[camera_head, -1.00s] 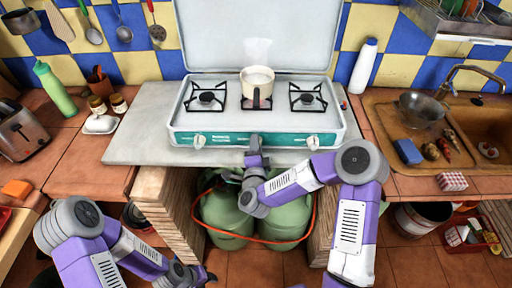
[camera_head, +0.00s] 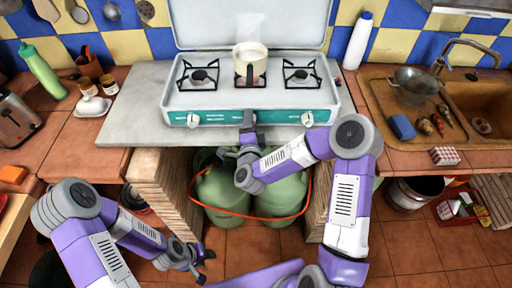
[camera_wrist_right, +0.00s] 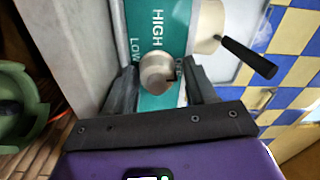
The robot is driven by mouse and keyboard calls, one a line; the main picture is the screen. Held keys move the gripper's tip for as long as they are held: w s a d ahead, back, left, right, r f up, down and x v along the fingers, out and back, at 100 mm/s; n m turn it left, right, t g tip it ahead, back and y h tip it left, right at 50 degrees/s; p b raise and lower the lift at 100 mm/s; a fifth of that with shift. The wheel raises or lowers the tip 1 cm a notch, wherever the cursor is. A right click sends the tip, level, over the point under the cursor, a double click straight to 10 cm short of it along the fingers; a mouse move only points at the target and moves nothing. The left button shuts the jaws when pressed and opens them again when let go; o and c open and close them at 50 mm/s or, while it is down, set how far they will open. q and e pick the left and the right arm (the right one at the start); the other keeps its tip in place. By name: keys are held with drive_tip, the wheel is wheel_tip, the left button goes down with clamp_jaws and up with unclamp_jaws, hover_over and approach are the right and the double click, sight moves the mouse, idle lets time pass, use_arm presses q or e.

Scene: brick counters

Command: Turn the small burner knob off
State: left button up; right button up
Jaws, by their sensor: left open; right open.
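The stove (camera_head: 160,110) has a teal front panel with a left knob (camera_head: 193,120) and a right knob (camera_head: 307,119). My right gripper (camera_head: 248,120) is at the middle of the panel, below the pot, and hides what is behind it in the head view. In the right wrist view, a round metal knob (camera_wrist_right: 158,73) on the teal panel, beside the words HIGH and LOW, sits between the open fingers of my right gripper (camera_wrist_right: 160,88). I cannot tell whether the fingers touch it. My left gripper (camera_head: 197,262) hangs empty, low in front of the counter.
A pot (camera_head: 250,62) stands on the middle burner; its handle shows in the right wrist view (camera_wrist_right: 248,57). Green gas bottles (camera_head: 222,195) stand under the counter. A wooden sink (camera_head: 385,125) is on the right, a toaster (camera_head: 15,120) on the left. The floor ahead is open.

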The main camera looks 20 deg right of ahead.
drive_tip(key=shift+f, duration=0.3)
